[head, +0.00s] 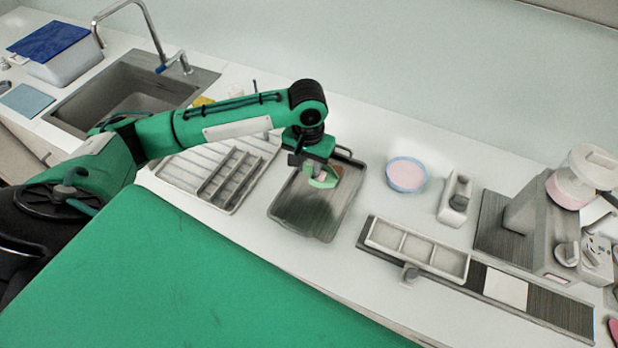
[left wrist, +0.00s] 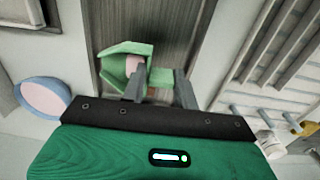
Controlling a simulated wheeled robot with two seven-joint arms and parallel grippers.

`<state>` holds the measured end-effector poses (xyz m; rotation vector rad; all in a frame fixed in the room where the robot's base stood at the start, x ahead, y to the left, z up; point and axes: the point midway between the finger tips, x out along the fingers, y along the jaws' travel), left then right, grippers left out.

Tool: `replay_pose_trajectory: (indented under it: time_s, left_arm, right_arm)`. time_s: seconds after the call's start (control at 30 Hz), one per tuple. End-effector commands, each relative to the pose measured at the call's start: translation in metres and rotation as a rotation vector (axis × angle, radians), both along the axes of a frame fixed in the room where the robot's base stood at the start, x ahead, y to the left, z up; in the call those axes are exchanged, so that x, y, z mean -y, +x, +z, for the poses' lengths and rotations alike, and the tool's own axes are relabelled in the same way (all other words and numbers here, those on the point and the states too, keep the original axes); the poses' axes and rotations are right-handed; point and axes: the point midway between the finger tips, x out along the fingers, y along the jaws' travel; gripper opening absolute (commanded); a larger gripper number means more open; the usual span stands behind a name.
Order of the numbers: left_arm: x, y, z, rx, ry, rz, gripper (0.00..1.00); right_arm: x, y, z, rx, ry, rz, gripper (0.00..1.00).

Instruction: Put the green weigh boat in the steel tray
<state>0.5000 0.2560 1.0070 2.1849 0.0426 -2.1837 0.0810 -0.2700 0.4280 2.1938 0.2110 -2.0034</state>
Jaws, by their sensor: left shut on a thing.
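The green weigh boat (head: 324,179) is between the fingers of my left gripper (head: 311,172), which is shut on it. In the left wrist view the weigh boat (left wrist: 116,66) shows its open hollow and a green part between the two fingers (left wrist: 160,88). Something pink shows in or behind it. The steel tray (head: 308,222) lies on the counter below the gripper, and the boat is over its back part. I cannot tell whether the boat touches the tray. My right gripper is not in view.
A slatted drainer with a divided rack (head: 228,178) lies left of the tray. A round pink dish with a blue rim (head: 406,174) stands to the right. A three-part white tray (head: 416,249) sits front right, near a machine (head: 545,215). A sink (head: 128,92) is at the left.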

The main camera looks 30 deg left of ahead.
Motion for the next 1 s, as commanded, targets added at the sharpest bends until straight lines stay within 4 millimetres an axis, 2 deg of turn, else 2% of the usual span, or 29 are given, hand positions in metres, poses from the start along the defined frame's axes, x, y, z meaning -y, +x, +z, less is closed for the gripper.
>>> replay_pose_trajectory:
  time_s: [0.1, 0.27, 0.5, 0.9, 0.93, 1.0]
  left_arm:
    - [0.000, 0.000, -0.017, -0.001, -0.001, 0.001, 0.05]
    - [0.000, 0.000, -0.030, -0.001, -0.001, 0.001, 0.05]
    - [0.000, 0.000, -0.064, -0.001, 0.001, 0.000, 0.05]
    - [0.001, 0.000, -0.070, 0.001, -0.001, 0.000, 0.05]
    - [0.000, 0.000, -0.070, 0.001, -0.001, 0.000, 0.36]
    - [0.000, 0.000, -0.070, 0.001, -0.001, 0.000, 0.49]
  right_arm:
    - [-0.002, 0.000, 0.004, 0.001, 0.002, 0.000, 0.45]
    - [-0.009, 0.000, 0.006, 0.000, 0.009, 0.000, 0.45]
    - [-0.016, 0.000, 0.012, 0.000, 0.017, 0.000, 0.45]
    - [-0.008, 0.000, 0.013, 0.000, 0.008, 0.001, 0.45]
    - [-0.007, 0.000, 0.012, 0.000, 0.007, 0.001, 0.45]
    - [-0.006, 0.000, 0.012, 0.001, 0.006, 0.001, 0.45]
